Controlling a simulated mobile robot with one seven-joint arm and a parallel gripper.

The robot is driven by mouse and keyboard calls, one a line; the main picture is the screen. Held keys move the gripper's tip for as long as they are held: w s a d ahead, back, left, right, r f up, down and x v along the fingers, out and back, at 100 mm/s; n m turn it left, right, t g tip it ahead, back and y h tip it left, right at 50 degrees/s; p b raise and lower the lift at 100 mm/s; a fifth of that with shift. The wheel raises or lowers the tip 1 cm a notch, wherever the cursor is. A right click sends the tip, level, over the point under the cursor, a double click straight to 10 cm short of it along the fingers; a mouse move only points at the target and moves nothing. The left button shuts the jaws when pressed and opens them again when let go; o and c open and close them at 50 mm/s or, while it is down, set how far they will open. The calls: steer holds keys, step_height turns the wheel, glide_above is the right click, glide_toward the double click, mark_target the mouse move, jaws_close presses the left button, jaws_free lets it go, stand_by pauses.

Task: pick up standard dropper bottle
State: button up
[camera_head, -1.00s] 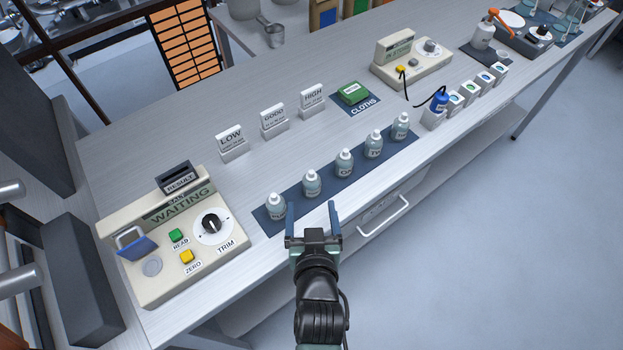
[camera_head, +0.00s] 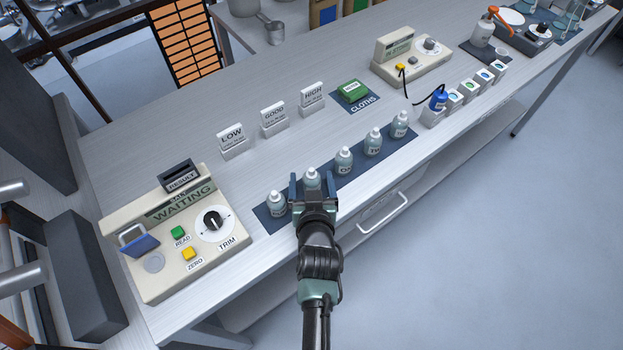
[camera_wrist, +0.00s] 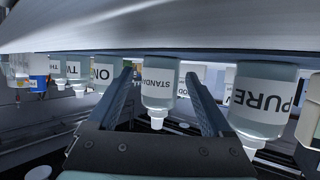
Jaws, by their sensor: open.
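The standard dropper bottle (camera_head: 312,178) is the second from the left in a row of small white-capped bottles on a dark mat (camera_head: 262,217). In the wrist view, which is upside down, the bottle (camera_wrist: 158,84) shows its "STANDARD" label between the two fingers. My gripper (camera_head: 314,187) is open, with a finger on each side of the bottle and a visible gap at both sides in the wrist view (camera_wrist: 159,78). The lower part of the bottle is hidden by my gripper in the head view.
The PURE bottle (camera_head: 277,205) stands close on the left, and the ONE bottle (camera_head: 343,160) close on the right. A salt meter (camera_head: 172,245) with buttons and a dial is further left. LOW, GOOD and HIGH stands (camera_head: 273,119) are behind, with clear bench between.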

jaws_close()
stand_by(0.4)
steer(key=shift+r, duration=0.1)
step_height(320, 180, up, 10)
steer(key=shift+f, duration=0.1)
stand_by(0.4)
stand_by(0.3)
